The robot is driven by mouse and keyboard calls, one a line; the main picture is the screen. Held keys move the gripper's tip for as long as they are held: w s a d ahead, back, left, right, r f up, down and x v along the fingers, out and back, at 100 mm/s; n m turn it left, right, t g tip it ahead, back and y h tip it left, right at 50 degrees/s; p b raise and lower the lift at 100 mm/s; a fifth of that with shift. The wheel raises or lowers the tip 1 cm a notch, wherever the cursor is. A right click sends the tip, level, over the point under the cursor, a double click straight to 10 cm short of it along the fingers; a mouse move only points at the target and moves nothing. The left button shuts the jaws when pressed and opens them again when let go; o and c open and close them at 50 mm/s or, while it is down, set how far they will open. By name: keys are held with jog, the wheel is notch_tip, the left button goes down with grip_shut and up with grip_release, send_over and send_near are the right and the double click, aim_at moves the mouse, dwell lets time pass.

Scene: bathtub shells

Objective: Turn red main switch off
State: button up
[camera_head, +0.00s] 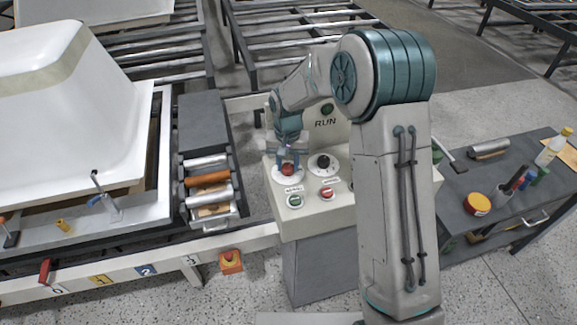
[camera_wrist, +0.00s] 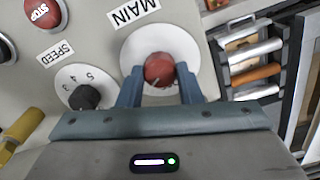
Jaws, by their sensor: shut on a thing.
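The red main switch (camera_wrist: 158,70) is a round red knob on a white disc under the word MAIN in the wrist view. It also shows on the console panel in the head view (camera_head: 288,170). My gripper (camera_wrist: 159,82) has one finger on each side of the knob and is shut on it. In the head view my gripper (camera_head: 288,160) points down at the knob from above. A short pale mark shows on the knob's face.
Beside the switch are a black SPEED dial (camera_wrist: 84,97) and a red STOP button (camera_wrist: 42,13). A green button (camera_head: 295,201) is on the console's front. A tray of rollers (camera_head: 207,180) stands left of the console. A dark table (camera_head: 500,205) with bottles and tools stands right.

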aim_at(288, 166)
jog(key=n+b, duration=0.1)
jog(key=n, duration=0.4)
jog(key=shift+n+b, duration=0.3)
jog(key=n, duration=0.5)
jog(key=shift+w+r+n, duration=0.1)
jog(key=shift+n, duration=0.3)
jog(key=o, duration=1)
notch_tip(288, 166, up, 14)
jog(key=shift+f+b, duration=0.1)
jog(key=shift+b, duration=0.8)
